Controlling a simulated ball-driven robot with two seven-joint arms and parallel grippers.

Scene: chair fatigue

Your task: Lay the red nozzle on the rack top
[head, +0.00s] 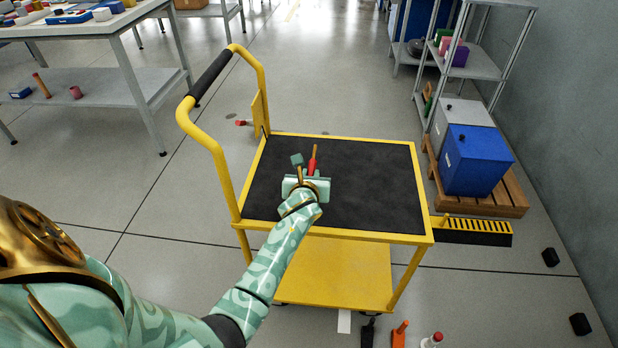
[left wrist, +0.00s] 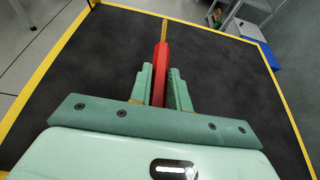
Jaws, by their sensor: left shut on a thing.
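The red nozzle (head: 312,162) has a thin brass tip and is held in my left gripper (head: 303,170). In the left wrist view the nozzle (left wrist: 160,72) points away from me between the two green fingers (left wrist: 160,90), which are shut on it. Gripper and nozzle are over the black top of a yellow cart (head: 370,180); I cannot tell how high above it. My right gripper is not in view.
A blue bin (head: 477,160) and a grey bin (head: 462,113) stand on a wooden pallet (head: 508,200) right of the cart. A workbench (head: 90,27) is at the back left. Small red and orange things (head: 400,334) and black blocks (head: 580,324) are on the floor.

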